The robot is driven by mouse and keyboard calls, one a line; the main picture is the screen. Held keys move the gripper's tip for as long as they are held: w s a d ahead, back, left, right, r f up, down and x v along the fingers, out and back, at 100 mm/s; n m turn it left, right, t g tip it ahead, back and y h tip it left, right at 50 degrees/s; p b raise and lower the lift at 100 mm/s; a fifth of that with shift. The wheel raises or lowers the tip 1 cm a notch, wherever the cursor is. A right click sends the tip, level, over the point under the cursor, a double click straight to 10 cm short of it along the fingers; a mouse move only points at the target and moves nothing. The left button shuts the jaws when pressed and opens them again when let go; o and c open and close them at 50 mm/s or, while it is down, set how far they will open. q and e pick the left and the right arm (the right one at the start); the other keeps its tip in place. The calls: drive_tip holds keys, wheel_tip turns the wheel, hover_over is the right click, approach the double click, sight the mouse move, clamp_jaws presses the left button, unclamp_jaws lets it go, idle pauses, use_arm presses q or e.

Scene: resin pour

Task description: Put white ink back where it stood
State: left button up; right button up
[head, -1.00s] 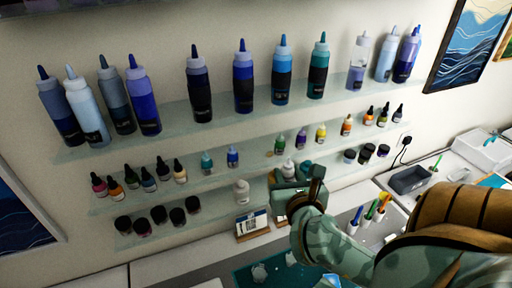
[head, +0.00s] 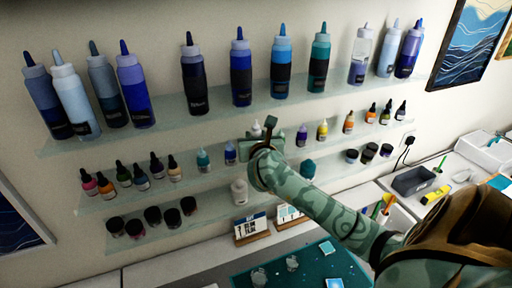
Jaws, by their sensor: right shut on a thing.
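A small white ink bottle (head: 256,129) shows just above my right gripper (head: 263,140), which is shut on it. The gripper is at the middle glass shelf (head: 190,183), between a blue ink bottle (head: 230,153) on the left and a purple ink bottle (head: 301,135) on the right. The gripper hides most of the white ink and the shelf behind it, so I cannot tell whether the bottle touches the shelf. My left gripper is not in view.
Tall squeeze bottles (head: 241,73) line the top shelf close above. A larger white bottle (head: 239,192) and dark jars (head: 153,216) stand on the lower shelf. Cards (head: 252,227) stand below, beside the teal mat (head: 315,262).

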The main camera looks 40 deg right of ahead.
wheel_tip(320, 180, down, 4)
drive_tip(key=shift+s+r, duration=0.15)
drive_tip(key=shift+r, duration=0.05)
drive_tip(key=shift+f+p, duration=0.2)
drive_tip(key=shift+p, duration=0.3)
drive_tip(key=shift+w+f, duration=0.15)
drive_tip(key=shift+w, duration=0.1)
drive_tip(key=shift+f, duration=0.15)
drive_tip(key=o, duration=0.9)
drive_tip(key=shift+o, duration=0.2)
